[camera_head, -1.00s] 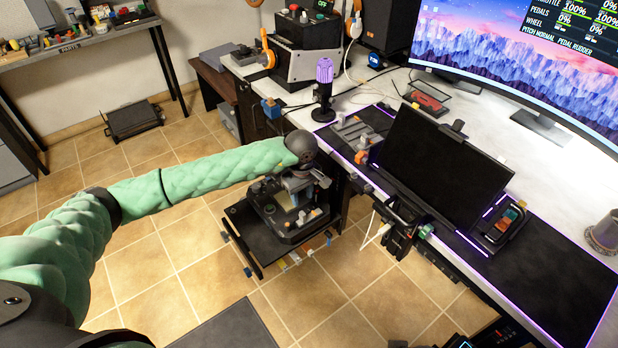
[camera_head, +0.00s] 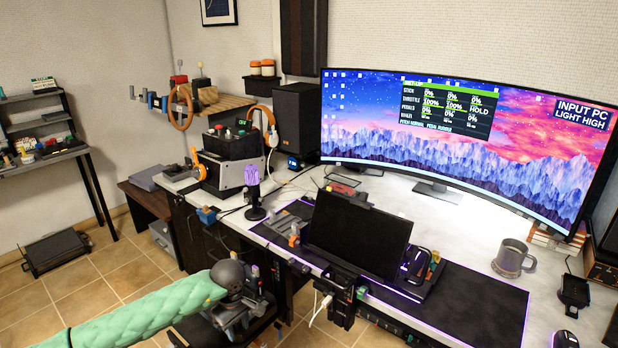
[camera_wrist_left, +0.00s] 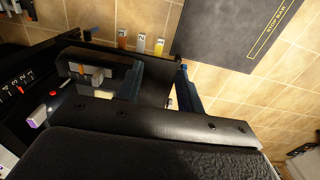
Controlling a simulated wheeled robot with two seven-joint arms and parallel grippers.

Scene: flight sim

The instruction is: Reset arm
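My left arm, in a green padded sleeve, comes in from the lower left of the head view. Its dark round wrist is low beside the desk's left front edge. My left gripper (camera_head: 252,292) is just past that wrist, mostly hidden by it, above a dark control unit on a low stand. In the left wrist view, the two dark blue fingers of my left gripper (camera_wrist_left: 160,80) stand apart. I see nothing held between them. My right gripper is not in view.
The desk (camera_head: 460,235) holds a black tablet-like screen (camera_head: 355,232), a purple microphone (camera_head: 252,185), a grey mug (camera_head: 513,258) and a wide curved monitor (camera_head: 350,125). Devices hang from its front edge near my left arm. A dark mat (camera_wrist_left: 240,30) lies on the tiled floor.

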